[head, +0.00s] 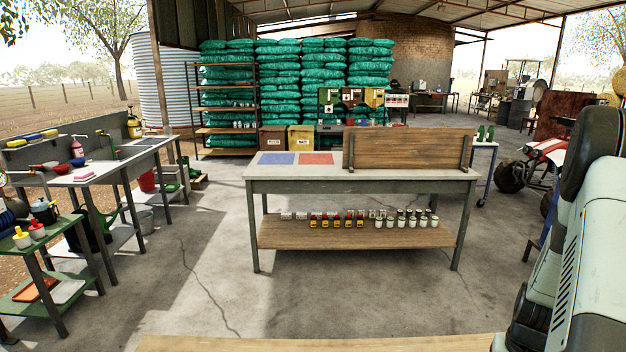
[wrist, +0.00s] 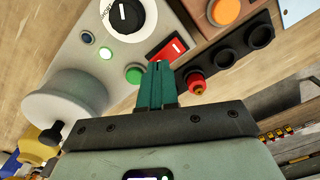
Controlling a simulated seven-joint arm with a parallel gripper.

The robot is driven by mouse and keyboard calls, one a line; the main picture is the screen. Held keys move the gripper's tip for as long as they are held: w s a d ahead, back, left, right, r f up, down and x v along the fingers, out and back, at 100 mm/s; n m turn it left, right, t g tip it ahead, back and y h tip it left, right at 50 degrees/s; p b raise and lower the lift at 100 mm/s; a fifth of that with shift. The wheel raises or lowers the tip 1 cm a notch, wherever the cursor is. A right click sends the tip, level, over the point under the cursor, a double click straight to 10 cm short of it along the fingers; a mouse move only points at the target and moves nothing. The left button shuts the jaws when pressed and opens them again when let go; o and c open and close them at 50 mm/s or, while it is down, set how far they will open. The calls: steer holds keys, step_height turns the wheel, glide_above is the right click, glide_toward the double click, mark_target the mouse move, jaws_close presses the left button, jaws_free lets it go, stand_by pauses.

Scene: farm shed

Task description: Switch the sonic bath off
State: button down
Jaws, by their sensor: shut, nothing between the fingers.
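My gripper (wrist: 159,66) is shut and empty. Its teal fingertips appear just below the red rocker, beside the green button; I cannot tell whether they touch. The rocker's lower end is close to or partly behind the fingertips. I cannot make out the bath or my gripper in the head view.
Beside the panel, a second unit has an orange button (wrist: 225,10), black round fittings (wrist: 260,35) and a red plug-like piece (wrist: 195,85). A white cylinder (wrist: 65,100) stands left of my fingers. The head view shows a workbench (head: 360,187) with an upright wooden board (head: 407,149).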

steer(key=shift+f, duration=0.75)
steer(key=shift+r, duration=3.5)
steer(key=w+a+r+n+t, duration=0.1)
steer(key=a+r+t, duration=0.1)
steer(key=a+r, duration=0.75)
steer(key=a+r+n+t, duration=0.1)
steer(key=a+r, duration=0.5)
steer(key=r, duration=0.6)
steer(key=s+a+r+n+t, duration=0.1)
steer(key=s+a+r+n, duration=0.1)
steer(key=s+a+r, duration=0.3)
steer(key=s+a+r+n+t, duration=0.1)
steer(key=s+a+r+n, duration=0.1)
steer(key=s+a+r, duration=0.4)
steer(key=shift+s+a+t, duration=0.3)
steer(key=shift+s+a, duration=0.4)
steer(key=shift+s, duration=1.45)
